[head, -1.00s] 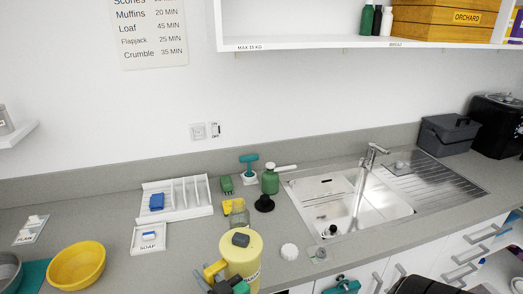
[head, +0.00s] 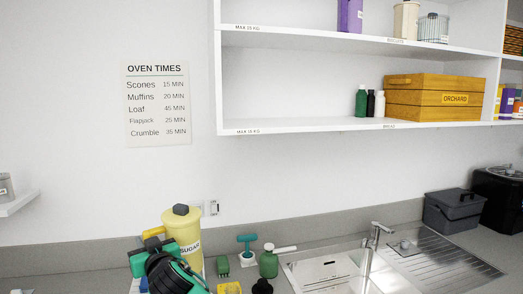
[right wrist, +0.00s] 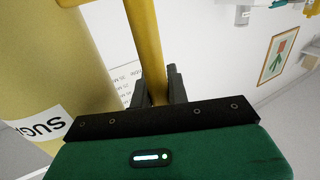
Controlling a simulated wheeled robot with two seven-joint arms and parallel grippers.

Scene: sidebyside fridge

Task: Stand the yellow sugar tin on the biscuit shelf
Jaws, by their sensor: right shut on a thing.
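The yellow sugar tin (head: 186,236) is upright, with a grey knob on its lid and a SUGAR label. My right gripper (head: 154,242) is shut on the tin's handle at its left side, holding it above the counter. In the right wrist view, the fingers (right wrist: 157,88) close around the yellow handle bar (right wrist: 149,45), and the tin body (right wrist: 50,65) fills the left. The biscuit shelf (head: 320,37), labelled BISCUITS, is the upper board at top right. My left gripper is not in view.
The biscuit shelf holds a purple packet (head: 350,15), a cream canister (head: 405,20) and a wire-look container (head: 433,28); its left part is clear. The lower shelf (head: 300,127) holds bottles and an ORCHARD crate (head: 433,98). A tap (head: 375,236) stands at the sink.

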